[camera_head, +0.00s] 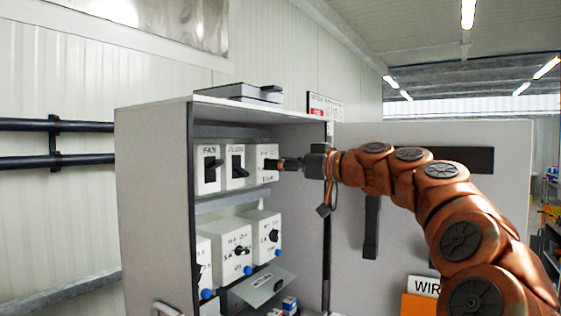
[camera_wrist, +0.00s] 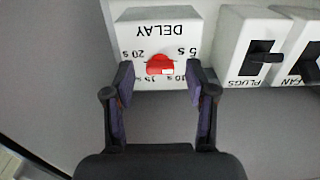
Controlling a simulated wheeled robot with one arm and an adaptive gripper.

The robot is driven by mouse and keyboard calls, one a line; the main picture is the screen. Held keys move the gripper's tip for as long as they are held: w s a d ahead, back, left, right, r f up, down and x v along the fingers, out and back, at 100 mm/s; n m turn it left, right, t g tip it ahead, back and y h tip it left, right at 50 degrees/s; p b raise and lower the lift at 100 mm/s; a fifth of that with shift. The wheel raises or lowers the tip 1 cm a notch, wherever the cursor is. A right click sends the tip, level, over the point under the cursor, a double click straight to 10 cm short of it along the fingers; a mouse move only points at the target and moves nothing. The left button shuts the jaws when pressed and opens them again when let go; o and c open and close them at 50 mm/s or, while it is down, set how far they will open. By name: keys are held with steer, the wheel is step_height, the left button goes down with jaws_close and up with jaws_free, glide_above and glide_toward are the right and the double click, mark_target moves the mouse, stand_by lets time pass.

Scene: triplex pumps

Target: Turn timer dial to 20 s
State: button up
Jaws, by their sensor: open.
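The timer dial (camera_wrist: 160,64) is a red knob on a white box marked DELAY (camera_wrist: 140,20), which shows upside down in the wrist view. Time labels surround the knob, with 20 s at its upper left and 5 s at its upper right. A small white mark shows on the knob's lower right part, and I cannot tell its exact setting. My gripper (camera_wrist: 160,80) is open, with one finger on each side of the knob and neither visibly closed on it. In the head view my gripper (camera_head: 287,163) reaches the DELAY box (camera_head: 264,172), and the knob is hidden there.
FAN (camera_head: 207,166) and PLUGS (camera_head: 235,165) switch boxes stand close beside the dial. More control boxes (camera_head: 231,250) sit below inside the grey cabinet (camera_head: 155,205). The cabinet's open door (camera_head: 430,225) stands behind my arm.

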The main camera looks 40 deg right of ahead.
steer(key=shift+w, duration=0.1)
steer(key=shift+c, duration=0.3)
jaws_close()
